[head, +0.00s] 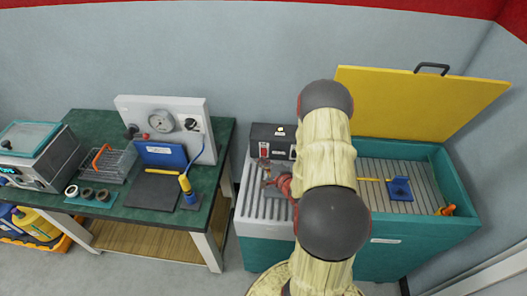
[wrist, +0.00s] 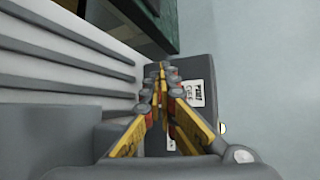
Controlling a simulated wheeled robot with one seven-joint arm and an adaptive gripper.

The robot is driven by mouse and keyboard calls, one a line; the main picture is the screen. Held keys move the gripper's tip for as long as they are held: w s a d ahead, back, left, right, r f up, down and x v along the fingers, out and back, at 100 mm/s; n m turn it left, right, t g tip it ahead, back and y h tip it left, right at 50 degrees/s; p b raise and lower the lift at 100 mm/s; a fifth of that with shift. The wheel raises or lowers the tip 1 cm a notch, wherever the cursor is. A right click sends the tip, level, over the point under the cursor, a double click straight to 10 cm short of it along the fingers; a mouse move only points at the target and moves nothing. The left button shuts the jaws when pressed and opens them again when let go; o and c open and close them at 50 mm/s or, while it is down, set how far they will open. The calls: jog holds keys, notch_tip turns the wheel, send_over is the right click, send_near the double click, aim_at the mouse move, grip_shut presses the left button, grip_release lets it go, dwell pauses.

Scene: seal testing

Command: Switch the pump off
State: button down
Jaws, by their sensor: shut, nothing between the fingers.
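The pump's dark box (head: 262,131) stands at the back of the ribbed grey drainboard, left of my arm in the head view. A red switch (head: 264,150) is on its front, and a small pale-yellow lamp (head: 281,131) is on top. In the wrist view the dark box (wrist: 186,72) with a white label (wrist: 202,93) lies just beyond my gripper (wrist: 162,72). The fingers are closed together at their tips with nothing between them. The switch is not visible there; the fingers cover part of the box. I cannot tell whether the tips touch it or which way the switch is set.
The ribbed drainboard (head: 252,205) adjoins a teal tank (head: 455,232) with a raised yellow lid (head: 420,105). Inside are a blue block (head: 400,188) and an orange piece (head: 445,210). Left, a green-topped table (head: 85,125) carries a gauge panel (head: 190,105) and instruments. A gap separates them.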

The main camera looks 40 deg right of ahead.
jog(key=shift+s+a+f, duration=0.2)
jog(key=shift+s+a, duration=0.8)
jog(key=shift+a, duration=0.15)
